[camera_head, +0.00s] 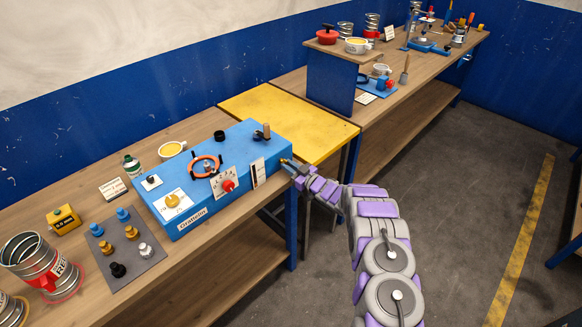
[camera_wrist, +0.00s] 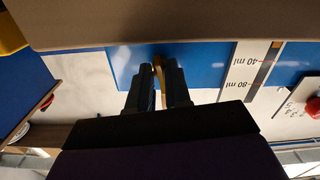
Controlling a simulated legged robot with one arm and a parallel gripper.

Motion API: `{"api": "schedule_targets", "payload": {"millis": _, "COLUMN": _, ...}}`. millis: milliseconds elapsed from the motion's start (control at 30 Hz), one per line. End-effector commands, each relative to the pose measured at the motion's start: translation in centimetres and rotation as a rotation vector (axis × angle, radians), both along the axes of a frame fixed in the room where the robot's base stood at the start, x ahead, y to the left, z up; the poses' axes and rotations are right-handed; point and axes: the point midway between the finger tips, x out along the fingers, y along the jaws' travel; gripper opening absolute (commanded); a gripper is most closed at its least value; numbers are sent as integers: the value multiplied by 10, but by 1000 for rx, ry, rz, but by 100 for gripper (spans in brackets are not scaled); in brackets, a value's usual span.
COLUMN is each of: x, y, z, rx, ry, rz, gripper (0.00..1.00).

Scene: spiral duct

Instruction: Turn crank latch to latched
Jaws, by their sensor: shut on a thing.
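My gripper (camera_head: 289,164) is at the right end of the front face of the blue box (camera_head: 190,222). In the wrist view, its two dark fingers (camera_wrist: 160,91) are shut on a thin brass-coloured handle (camera_wrist: 158,70). This handle appears to be the crank latch's; a small bit of it shows yellowish at the fingertips in the head view. A blue surface lies behind the handle. The fingers and wrist hide most of the latch, so I cannot tell its exact angle.
A yellow table (camera_head: 290,120) stands behind.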

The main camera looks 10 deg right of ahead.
Motion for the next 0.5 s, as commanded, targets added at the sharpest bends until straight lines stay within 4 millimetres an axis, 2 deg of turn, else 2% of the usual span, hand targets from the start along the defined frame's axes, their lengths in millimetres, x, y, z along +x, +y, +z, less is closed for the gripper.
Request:
{"api": "schedule_targets", "payload": {"millis": 33, "x": 0, "y": 5, "z": 3, "rx": 21, "ry": 8, "rz": 9, "gripper": 0}}
{"api": "schedule_targets", "payload": {"millis": 500, "x": 1, "y": 2, "z": 5, "rx": 123, "ry": 79, "rz": 6, "gripper": 0}}
